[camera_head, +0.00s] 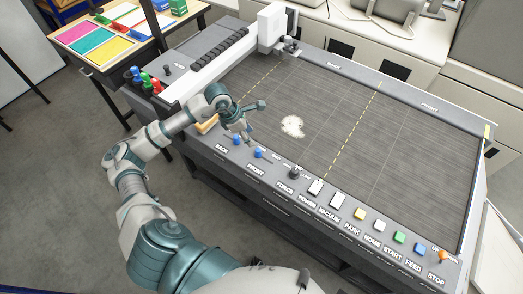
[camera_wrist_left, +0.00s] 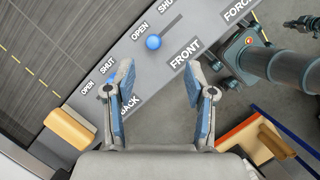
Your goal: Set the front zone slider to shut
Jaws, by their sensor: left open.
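The front zone slider is a blue knob (camera_wrist_left: 153,42) in a short slot above the word FRONT. It sits at the OPEN end, and the slot runs from it toward SHUT. In the head view, the front slider knob (camera_head: 259,153) is on the table's near edge panel. The back slider knob (camera_head: 237,139) is left of it; a finger partly hides it in the wrist view. My left gripper (camera_head: 252,120) is open and empty above the panel near the sliders. In the wrist view, my open fingers (camera_wrist_left: 158,69) are apart, with the front knob just beyond them.
A black force knob (camera_head: 294,173) and a row of buttons run along the panel to the right. The cutting bed (camera_head: 400,150) holds a pale round piece (camera_head: 292,127). A tan block (camera_wrist_left: 72,128) is on the panel edge near the back slider.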

